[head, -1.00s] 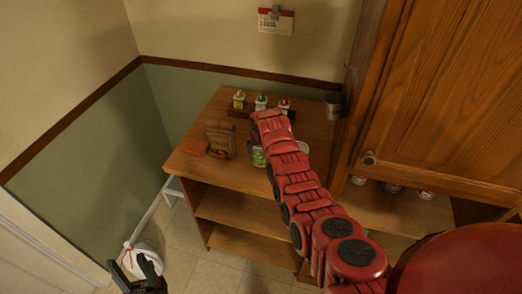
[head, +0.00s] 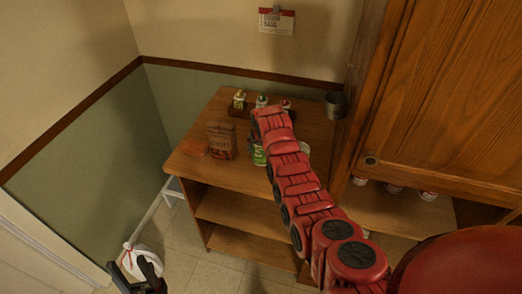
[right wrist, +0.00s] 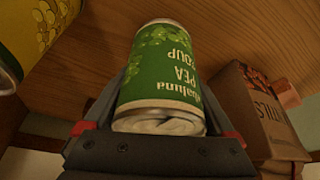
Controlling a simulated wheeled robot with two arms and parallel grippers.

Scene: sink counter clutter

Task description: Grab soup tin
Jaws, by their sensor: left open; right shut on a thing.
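The soup tin is green with a pea soup label and fills the middle of the right wrist view (right wrist: 160,65). Its lettering shows upside down there. My right gripper (right wrist: 166,88) is shut on it, one finger on each side. In the head view a small green part of the tin (head: 259,156) shows beside my red right arm, which hides the rest and most of the right gripper. I cannot tell whether the tin touches the counter. My left gripper (head: 137,268) is open and empty at the bottom left, above the floor.
A brown lentils packet (head: 221,141) stands left of the tin on the wooden counter (head: 185,165). A yellow tin (right wrist: 28,38) is close by on the other side. Several small bottles (head: 239,100) stand at the back. A metal cup (head: 335,105) and wooden cabinet (head: 440,100) are at right.

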